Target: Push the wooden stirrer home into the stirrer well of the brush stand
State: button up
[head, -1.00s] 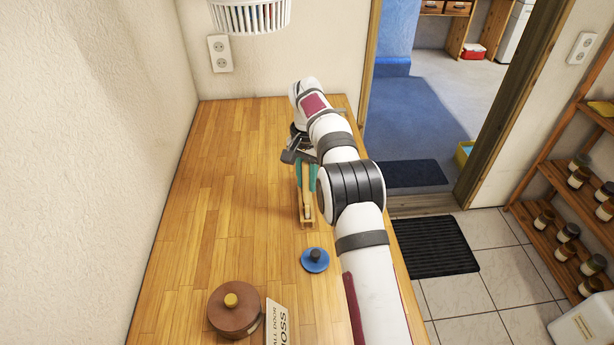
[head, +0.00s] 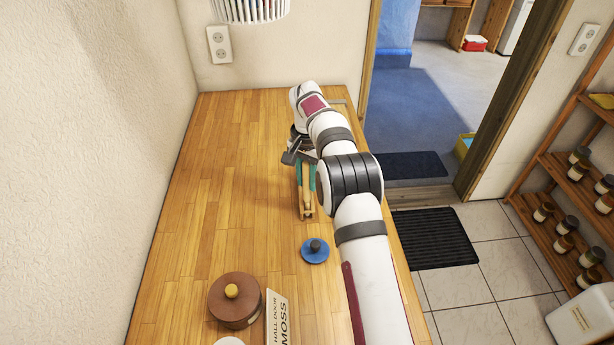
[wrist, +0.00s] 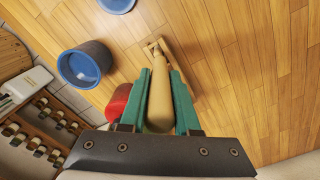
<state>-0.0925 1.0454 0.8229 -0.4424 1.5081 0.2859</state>
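The wooden stirrer (wrist: 160,95) is a long tan rod lying along the space between the teal fingers of my gripper (wrist: 160,92) in the wrist view. The fingers flank it closely on both sides and appear closed on it. Its far end reaches a small light-wood frame, apparently the brush stand (wrist: 158,47). In the head view my gripper (head: 306,176) is low over the right part of the worktop, with the stirrer (head: 307,190) and the stand's near end (head: 307,214) below it. How deep the stirrer sits in the well cannot be told.
A brown lidded pot (head: 235,305) and a lettered sign (head: 278,320) stand at the front. The wrist view shows a blue cup (wrist: 85,65) and a red object (wrist: 118,102). The worktop's left side is clear.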

jog(key=o, duration=0.4)
jog(key=shift+o, duration=0.2)
notch_tip(320, 180, up, 11)
jog(key=shift+f, duration=0.1)
jog(key=shift+r, duration=0.6)
